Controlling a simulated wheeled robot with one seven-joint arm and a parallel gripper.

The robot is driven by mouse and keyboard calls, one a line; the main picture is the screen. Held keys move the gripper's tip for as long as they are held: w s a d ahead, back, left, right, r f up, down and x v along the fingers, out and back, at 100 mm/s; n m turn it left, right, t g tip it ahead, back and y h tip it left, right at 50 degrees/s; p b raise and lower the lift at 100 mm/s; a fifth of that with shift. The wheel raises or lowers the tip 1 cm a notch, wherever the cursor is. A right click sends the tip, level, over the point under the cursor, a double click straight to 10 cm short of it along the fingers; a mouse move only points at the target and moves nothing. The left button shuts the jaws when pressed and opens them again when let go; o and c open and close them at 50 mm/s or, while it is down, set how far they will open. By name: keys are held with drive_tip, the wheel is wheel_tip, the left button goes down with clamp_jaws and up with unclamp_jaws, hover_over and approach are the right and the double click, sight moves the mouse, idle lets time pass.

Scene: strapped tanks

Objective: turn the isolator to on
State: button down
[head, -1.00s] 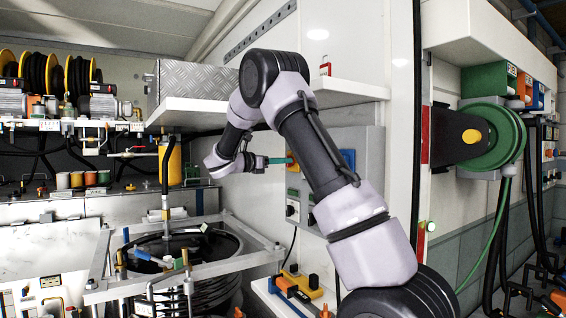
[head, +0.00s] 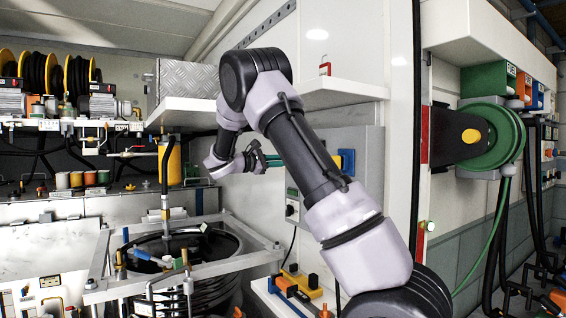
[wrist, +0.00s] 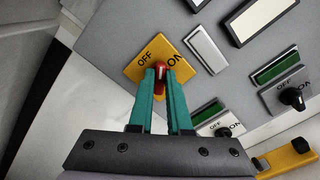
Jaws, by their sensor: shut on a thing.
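The isolator is a yellow plate (wrist: 190,60) marked OFF and ON, with a red handle (wrist: 160,69) at its middle, in the upper middle of the wrist view. My gripper (wrist: 161,74) has its two teal fingers closed on the red handle, one on each side. The handle's tip shows between the fingertips; its exact angle against the two marks is hard to tell. In the head view my gripper (head: 273,160) reaches the grey panel, and my own arm hides the isolator there.
The grey panel (wrist: 245,75) also carries label plates and smaller OFF/ON switches with black knobs (wrist: 292,97). A white shelf (head: 345,91) juts out above the panel. A lower shelf with yellow and blue items (head: 302,280) lies below it. A framed hose coil stands left.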

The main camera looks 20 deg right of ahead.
drive_tip(key=shift+f+m, duration=0.2)
drive_tip(key=shift+m, duration=3.7)
drive_tip(key=shift+s+m, duration=0.1)
drive_tip(key=shift+m, duration=0.2)
drive_tip(key=c, duration=0.9)
unclamp_jaws()
drive_tip(key=shift+o, duration=0.2)
drive_tip(key=s+a, duration=0.2)
drive_tip(key=a, duration=0.8)
drive_tip(key=shift+a, duration=0.35)
